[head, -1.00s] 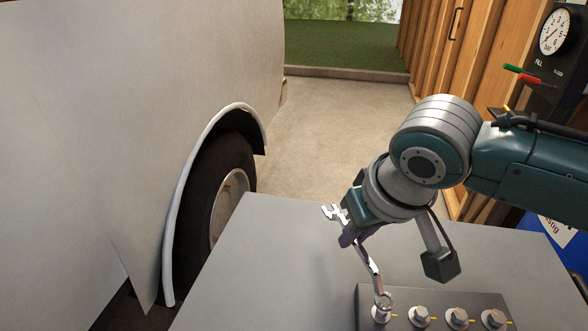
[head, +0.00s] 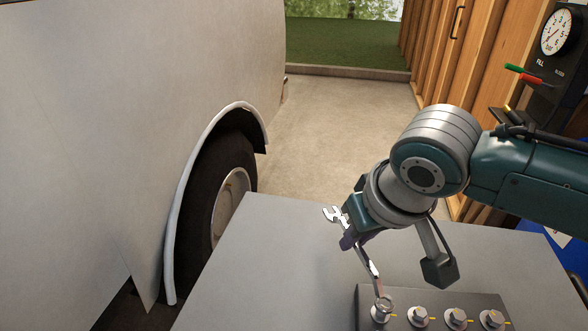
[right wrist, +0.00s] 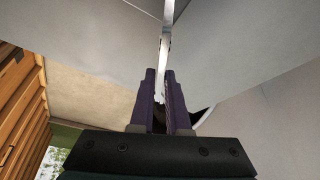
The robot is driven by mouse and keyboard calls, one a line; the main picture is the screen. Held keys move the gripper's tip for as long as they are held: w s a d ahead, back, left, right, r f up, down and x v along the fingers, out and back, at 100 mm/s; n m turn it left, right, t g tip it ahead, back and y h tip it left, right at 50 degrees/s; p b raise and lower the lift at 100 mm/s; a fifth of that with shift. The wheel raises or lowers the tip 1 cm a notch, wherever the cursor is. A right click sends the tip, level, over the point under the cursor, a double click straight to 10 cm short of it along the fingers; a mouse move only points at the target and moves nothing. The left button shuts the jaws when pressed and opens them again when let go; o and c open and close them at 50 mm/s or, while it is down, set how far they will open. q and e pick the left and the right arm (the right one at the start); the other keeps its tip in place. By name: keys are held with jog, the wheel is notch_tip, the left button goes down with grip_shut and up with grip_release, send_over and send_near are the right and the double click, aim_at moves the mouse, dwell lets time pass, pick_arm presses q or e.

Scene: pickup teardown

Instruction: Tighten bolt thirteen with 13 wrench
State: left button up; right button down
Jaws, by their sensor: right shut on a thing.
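My right gripper (head: 354,239) is shut on a silver wrench (head: 370,265) above the grey table. The wrench's open end sticks out behind the fingers, and its ring end reaches down to the leftmost bolt (head: 381,312) on the dark bolt block (head: 364,296). The ring end appears to be around or on that bolt's head; I cannot tell how fully it is seated. In the right wrist view the wrench (right wrist: 166,40) runs up from between the dark fingers (right wrist: 160,98). My left gripper is not in view.
More bolts (head: 456,317) with yellow marks stand to the right on the block. The grey table (head: 290,260) is otherwise clear. A pale vehicle body (head: 80,120) with a wheel (head: 225,195) is at the left. A gauge (head: 556,32) and wooden doors (head: 450,70) stand at the right.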

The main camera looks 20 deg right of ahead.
jog(key=shift+f, duration=0.1)
jog(key=shift+f+b, duration=0.75)
jog(key=shift+f, duration=0.3)
jog(key=shift+d+r+m+p, duration=0.15)
jog(key=shift+d+m+p, duration=0.15)
jog(key=shift+m+p, duration=0.2)
jog(key=shift+s+d+m+h+p, duration=0.1)
jog(key=shift+d+m+h+p, duration=0.2)
jog(key=shift+d+m+h, duration=0.35)
jog(key=shift+f+m, duration=0.25)
